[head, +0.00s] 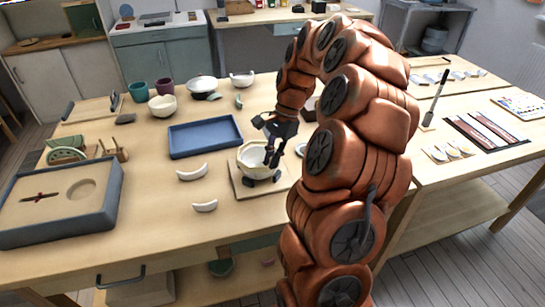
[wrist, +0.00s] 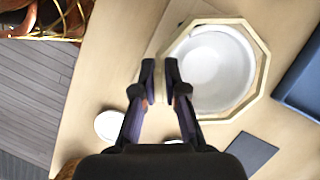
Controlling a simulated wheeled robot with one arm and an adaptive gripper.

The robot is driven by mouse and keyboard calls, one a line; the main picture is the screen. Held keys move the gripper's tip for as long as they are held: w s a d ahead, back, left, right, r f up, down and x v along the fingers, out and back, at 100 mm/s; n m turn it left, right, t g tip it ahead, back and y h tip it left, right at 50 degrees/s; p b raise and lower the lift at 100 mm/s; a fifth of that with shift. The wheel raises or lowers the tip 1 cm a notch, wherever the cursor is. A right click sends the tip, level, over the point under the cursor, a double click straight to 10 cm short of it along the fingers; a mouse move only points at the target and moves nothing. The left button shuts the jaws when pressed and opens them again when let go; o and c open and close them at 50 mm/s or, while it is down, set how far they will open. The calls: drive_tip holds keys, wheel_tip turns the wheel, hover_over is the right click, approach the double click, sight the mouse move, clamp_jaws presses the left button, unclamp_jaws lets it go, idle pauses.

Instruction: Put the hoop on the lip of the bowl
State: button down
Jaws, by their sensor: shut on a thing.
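The white bowl (head: 253,158) stands on a square wooden board (head: 239,188), with small dark feet or blocks at its base. It also shows in the wrist view (wrist: 212,72). The hoop is a pale octagonal frame (wrist: 264,68) around the bowl's opening, seen from above in the wrist view. My gripper (wrist: 161,76) is shut on the hoop's left side there. In the head view my gripper (head: 272,157) is at the right side of the bowl. I cannot tell whether the hoop touches the lip all round or sits slightly above it.
A blue tray (head: 205,137) lies behind the bowl. Two white curved pieces (head: 192,173) (head: 205,206) lie to its left. A grey-rimmed box (head: 108,200) fills the table's left front. Cups and bowls stand at the back left. The front middle of the table is clear.

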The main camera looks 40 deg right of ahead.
drive_tip(key=shift+f, duration=0.3)
idle(0.6)
idle(0.5)
drive_tip(key=c, duration=0.7)
unclamp_jaws()
drive_tip(key=shift+r, duration=0.2)
drive_tip(key=shift+r+p, duration=0.9)
drive_tip(key=shift+r, duration=1.9)
